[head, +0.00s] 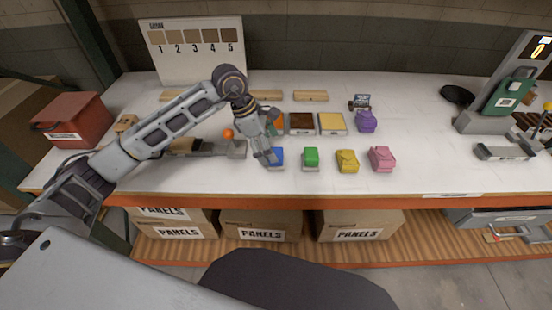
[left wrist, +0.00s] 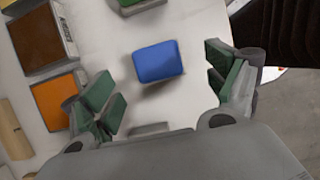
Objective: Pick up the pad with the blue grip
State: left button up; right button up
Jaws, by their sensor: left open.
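The pad with the blue grip (head: 277,156) stands on the white table near its front edge, left of the green pad (head: 311,157). In the left wrist view its blue top (left wrist: 158,61) lies beyond my fingertips, roughly midway between them sideways. My left gripper (head: 268,157) is beside and partly over the blue pad in the head view. The lower part of the blue pad is mostly hidden. My right gripper is not in view.
A yellow pad (head: 347,161), a pink pad (head: 382,159) and a purple pad (head: 366,121) stand to the right. Behind are an orange tray (left wrist: 55,101), a brown tray (head: 301,123) and a yellow tray (head: 332,123). The table's front edge (head: 300,202) is close.

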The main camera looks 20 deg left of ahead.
aim_at(276, 153)
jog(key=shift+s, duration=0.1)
pick_arm(q)
jog(key=shift+p+x, duration=0.4)
jog(key=shift+x, duration=1.65)
jog(key=shift+w+d+f, duration=0.2)
jog(key=shift+d+f, duration=0.05)
jog(key=shift+f, duration=0.2)
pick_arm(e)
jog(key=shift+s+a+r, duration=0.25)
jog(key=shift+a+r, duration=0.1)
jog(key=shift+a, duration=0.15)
pick_arm(q)
jog(key=shift+c, duration=0.5)
jog(key=c, duration=1)
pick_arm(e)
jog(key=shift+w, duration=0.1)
pick_arm(q)
jog(key=shift+r, duration=0.1)
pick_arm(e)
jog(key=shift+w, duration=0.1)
pick_arm(q)
jog(key=shift+r, duration=0.15)
jog(key=shift+r+b, duration=0.3)
jog(key=shift+r, duration=4.5)
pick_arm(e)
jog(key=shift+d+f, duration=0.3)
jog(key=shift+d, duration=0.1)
